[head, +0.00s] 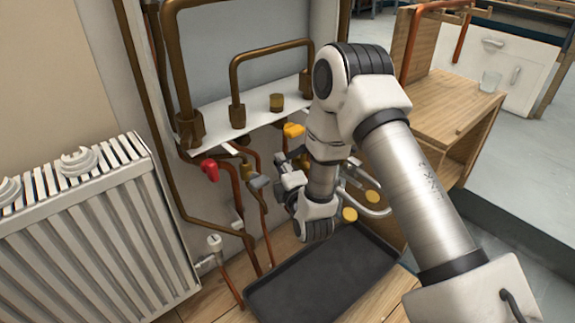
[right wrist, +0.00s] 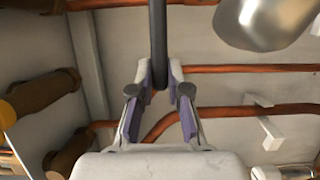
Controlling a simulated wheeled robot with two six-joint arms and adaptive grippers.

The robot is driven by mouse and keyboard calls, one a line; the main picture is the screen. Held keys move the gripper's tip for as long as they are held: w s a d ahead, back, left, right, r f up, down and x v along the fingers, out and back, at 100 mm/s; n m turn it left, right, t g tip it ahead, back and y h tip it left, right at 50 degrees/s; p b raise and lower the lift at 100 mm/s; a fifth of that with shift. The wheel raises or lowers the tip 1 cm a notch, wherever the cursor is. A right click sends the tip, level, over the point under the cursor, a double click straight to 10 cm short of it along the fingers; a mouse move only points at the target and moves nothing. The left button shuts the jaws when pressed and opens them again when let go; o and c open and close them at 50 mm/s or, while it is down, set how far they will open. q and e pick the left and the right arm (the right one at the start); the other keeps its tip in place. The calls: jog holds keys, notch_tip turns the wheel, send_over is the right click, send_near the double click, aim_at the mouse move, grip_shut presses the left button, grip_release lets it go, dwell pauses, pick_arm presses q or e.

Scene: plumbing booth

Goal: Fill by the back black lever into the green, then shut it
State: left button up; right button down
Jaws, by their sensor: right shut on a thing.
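In the right wrist view a straight black lever (right wrist: 158,35) comes down from the top edge. My right gripper (right wrist: 160,84) is shut on its lower end, one finger on each side. In the head view my right gripper (head: 284,172) is among the pipes under the white shelf, and my arm hides much of that area; I cannot make out the black lever there. No green thing shows in either view. My left gripper is not in view.
A red valve handle (head: 209,170) and a yellow one (head: 293,130) sit under the white shelf (head: 215,128). A black tray (head: 320,277) lies below. A shiny metal part (right wrist: 268,22) is near the lever.

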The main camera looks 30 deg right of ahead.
jog(key=shift+m+h, duration=0.3)
jog(key=shift+h, duration=0.2)
jog(key=c, duration=1.1)
grip_release()
jog(key=shift+w, duration=0.1)
jog(key=v, duration=0.7)
jog(key=shift+s+a, duration=0.1)
jog(key=shift+s, duration=0.2)
